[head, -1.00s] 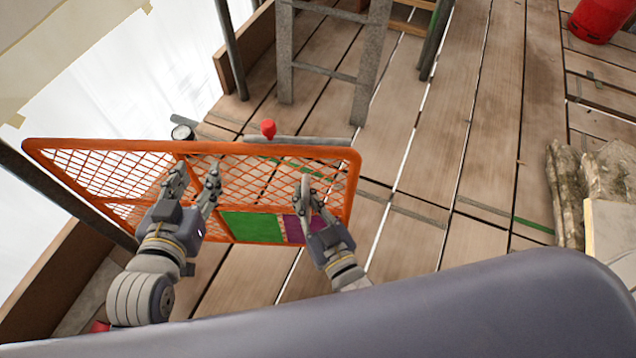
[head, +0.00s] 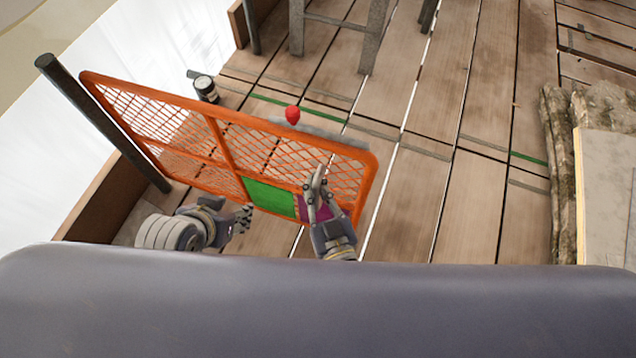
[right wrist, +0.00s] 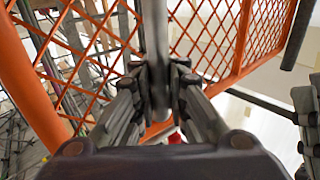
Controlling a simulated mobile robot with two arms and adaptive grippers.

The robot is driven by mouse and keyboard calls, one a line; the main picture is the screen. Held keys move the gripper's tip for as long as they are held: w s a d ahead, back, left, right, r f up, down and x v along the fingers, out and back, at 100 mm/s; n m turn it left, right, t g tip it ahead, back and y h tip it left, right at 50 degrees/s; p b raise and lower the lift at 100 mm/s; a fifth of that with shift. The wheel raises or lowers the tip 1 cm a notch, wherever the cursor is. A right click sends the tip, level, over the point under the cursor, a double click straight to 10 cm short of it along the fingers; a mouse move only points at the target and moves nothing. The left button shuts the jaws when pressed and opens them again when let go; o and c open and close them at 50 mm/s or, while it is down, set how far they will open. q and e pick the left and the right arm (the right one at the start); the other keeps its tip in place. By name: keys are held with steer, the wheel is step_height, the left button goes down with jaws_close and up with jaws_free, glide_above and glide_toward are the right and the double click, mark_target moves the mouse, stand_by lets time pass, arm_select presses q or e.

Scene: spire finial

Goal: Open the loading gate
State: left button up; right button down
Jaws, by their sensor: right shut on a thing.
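The loading gate (head: 230,115) is an orange frame with wire mesh, a green panel (head: 270,198) and a purple panel beside it. It stands slanted across the head view, its left end by a dark post (head: 100,120). My right gripper (head: 316,182) is at the gate's right end, by the purple panel. It is shut on a grey upright bar (right wrist: 155,45), seemingly the gate's handle, which shows between the fingers in the right wrist view. My left gripper (head: 243,216) is low in front of the gate, apart from it, seen side-on; its finger opening is unclear.
A red object (head: 292,115) shows just above the gate's top rail. Grey trestle legs (head: 373,38) are farther back. The plank floor between is clear.

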steer(key=shift+d, duration=0.45)
steer(key=c, duration=1.6)
jaws_free()
steer(key=shift+s, duration=0.1)
steer(key=v, duration=1.2)
